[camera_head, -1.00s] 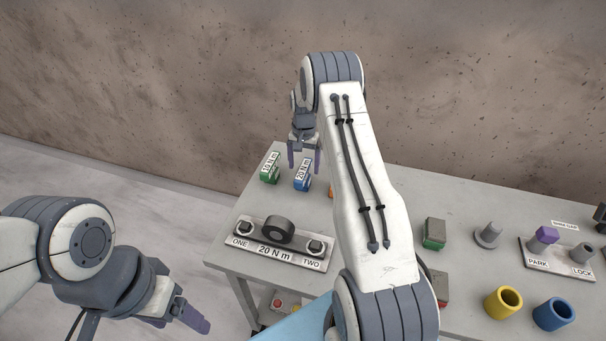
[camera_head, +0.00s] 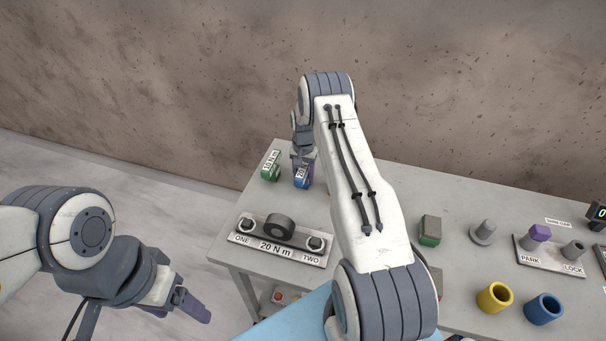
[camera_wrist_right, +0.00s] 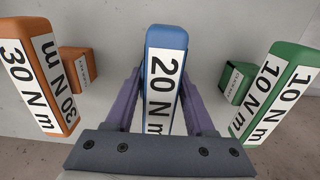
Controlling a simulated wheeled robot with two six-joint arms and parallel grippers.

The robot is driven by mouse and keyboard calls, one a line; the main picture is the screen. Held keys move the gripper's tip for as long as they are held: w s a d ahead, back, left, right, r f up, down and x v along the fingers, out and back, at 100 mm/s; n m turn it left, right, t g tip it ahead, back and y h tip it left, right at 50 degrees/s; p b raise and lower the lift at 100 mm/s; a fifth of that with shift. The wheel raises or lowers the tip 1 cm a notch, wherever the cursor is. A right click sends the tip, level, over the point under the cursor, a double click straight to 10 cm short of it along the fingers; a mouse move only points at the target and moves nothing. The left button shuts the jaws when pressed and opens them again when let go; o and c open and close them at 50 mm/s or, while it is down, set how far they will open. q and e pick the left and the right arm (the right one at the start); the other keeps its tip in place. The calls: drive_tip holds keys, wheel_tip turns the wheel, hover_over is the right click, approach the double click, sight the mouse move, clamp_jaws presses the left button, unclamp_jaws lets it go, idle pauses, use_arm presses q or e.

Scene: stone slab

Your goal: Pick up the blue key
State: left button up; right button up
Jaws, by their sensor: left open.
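The blue key (camera_head: 302,182), a block labelled 20 N m, stands on the grey table near its far left edge. In the right wrist view the blue key (camera_wrist_right: 166,38) stands between the two purple fingers of my right gripper (camera_wrist_right: 162,95). The fingers are open, with a small gap beside the key. In the head view my right gripper (camera_head: 303,168) is directly over the key and partly hides it. My left gripper (camera_head: 183,306) is open and empty, off the table's left side at the lower left.
A green key (camera_wrist_right: 278,92) and an orange key (camera_wrist_right: 36,78) flank the blue one. A torque fixture (camera_head: 279,244) sits nearer the front. Yellow (camera_head: 494,297) and blue (camera_head: 543,308) cups and a PARK/LOCK plate (camera_head: 550,262) are at right.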

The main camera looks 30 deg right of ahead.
sight(307, 167)
clamp_jaws()
drive_tip(key=shift+r, duration=0.1)
drive_tip(key=shift+r+b, duration=0.35)
drive_tip(key=r, duration=0.1)
drive_tip(key=r+b, duration=0.1)
drive_tip(key=d+r+b, duration=0.1)
drive_tip(key=shift+s+r, duration=0.3)
drive_tip(key=s+d+r+b, duration=0.1)
drive_tip(key=s+d+r, duration=0.1)
drive_tip(key=s+d+r+b, duration=0.1)
drive_tip(key=s+d+r, duration=0.1)
drive_tip(key=d, duration=0.1)
drive_tip(key=s+d+r+b, duration=0.1)
drive_tip(key=s+d+r, duration=0.1)
drive_tip(key=d, duration=0.1)
drive_tip(key=shift+s+d+r+b, duration=0.1)
drive_tip(key=shift+d+r+b, duration=0.15)
drive_tip(key=shift+r+b, duration=0.1)
idle(1.0)
